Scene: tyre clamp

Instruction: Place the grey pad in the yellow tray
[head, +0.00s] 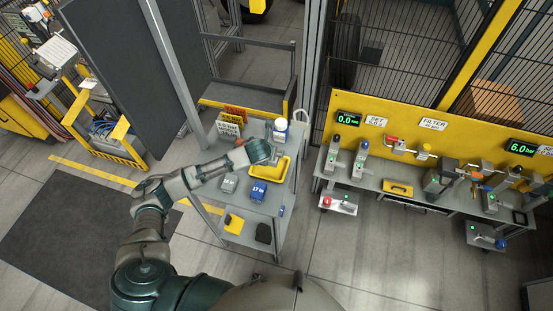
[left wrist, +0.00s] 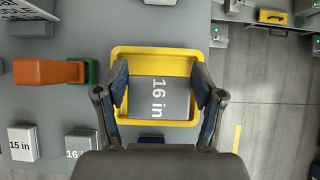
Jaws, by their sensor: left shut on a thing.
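A grey pad marked "16 in" (left wrist: 152,98) is between the two fingers of my left gripper (left wrist: 160,88), which is shut on it. In the left wrist view the pad lies within the outline of the yellow tray (left wrist: 155,51). I cannot tell whether it touches the tray floor. My right gripper is not in view.
Grey pads marked "15 in" (left wrist: 22,145) and "16 in" (left wrist: 80,145) lie on the cart, with a blue "17 in" block (head: 259,191). An orange and green item (left wrist: 50,72) is left of the tray. A white bottle (head: 280,130) stands behind the tray.

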